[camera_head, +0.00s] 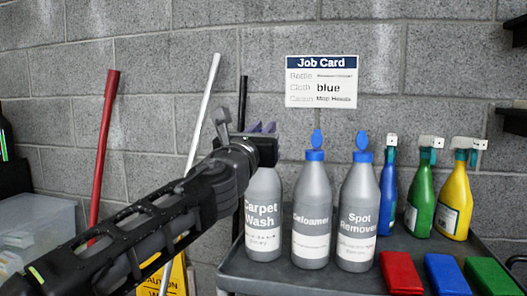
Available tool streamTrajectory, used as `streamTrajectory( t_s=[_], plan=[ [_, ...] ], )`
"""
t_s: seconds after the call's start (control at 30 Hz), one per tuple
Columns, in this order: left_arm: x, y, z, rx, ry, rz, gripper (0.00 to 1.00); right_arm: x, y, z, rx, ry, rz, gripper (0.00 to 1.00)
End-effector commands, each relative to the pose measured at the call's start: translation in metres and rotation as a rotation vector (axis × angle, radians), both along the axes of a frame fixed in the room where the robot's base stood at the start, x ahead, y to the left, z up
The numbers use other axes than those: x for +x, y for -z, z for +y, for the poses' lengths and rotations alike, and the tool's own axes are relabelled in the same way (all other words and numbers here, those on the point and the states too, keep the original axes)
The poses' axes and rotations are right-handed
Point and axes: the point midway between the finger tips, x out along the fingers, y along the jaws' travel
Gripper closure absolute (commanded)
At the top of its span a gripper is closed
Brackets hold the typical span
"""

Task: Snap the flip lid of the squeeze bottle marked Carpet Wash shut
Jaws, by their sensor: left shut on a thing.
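The grey squeeze bottle marked Carpet Wash (263,215) stands upright at the left of the row on the dark cart top. My left gripper (264,142) is at the top of this bottle, shut on its top end. The gripper hides the bottle's cap and flip lid, so the lid's position cannot be seen. Small purplish shapes show just above the gripper; I cannot tell what they are. My right gripper is not in view.
Bottles marked Defoamer (311,215) and Spot Remover (358,215) stand close to the right with blue lids up. Blue, green and yellow spray bottles (455,205) stand further right. Red, blue and green pads (401,273) lie in front. A job card (321,82) hangs behind.

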Motion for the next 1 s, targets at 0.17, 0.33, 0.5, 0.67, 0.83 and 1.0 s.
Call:
streamTrajectory(
  t_s=[0.17, 0.33, 0.5, 0.67, 0.83, 1.0],
  plan=[
    [0.001, 0.0049, -0.0011, -0.002, 0.001, -0.006, 1.0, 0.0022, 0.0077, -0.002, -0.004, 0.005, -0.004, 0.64],
    [0.001, 0.0041, -0.0012, -0.002, 0.001, -0.007, 1.0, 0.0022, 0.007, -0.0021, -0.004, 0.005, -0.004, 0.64],
    [0.0011, 0.0044, -0.0013, -0.002, 0.001, -0.006, 0.81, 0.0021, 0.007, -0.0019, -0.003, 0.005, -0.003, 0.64],
    [0.0009, 0.0035, -0.001, -0.003, 0.001, -0.008, 0.68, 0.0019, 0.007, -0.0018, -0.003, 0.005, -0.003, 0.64],
    [0.0004, 0.0022, -0.0006, -0.003, 0.0, -0.008, 0.62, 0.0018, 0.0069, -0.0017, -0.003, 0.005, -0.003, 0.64],
    [-0.0003, 0.0018, -0.0002, -0.004, 0.0, -0.01, 0.62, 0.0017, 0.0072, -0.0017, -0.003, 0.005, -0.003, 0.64]
  ],
)
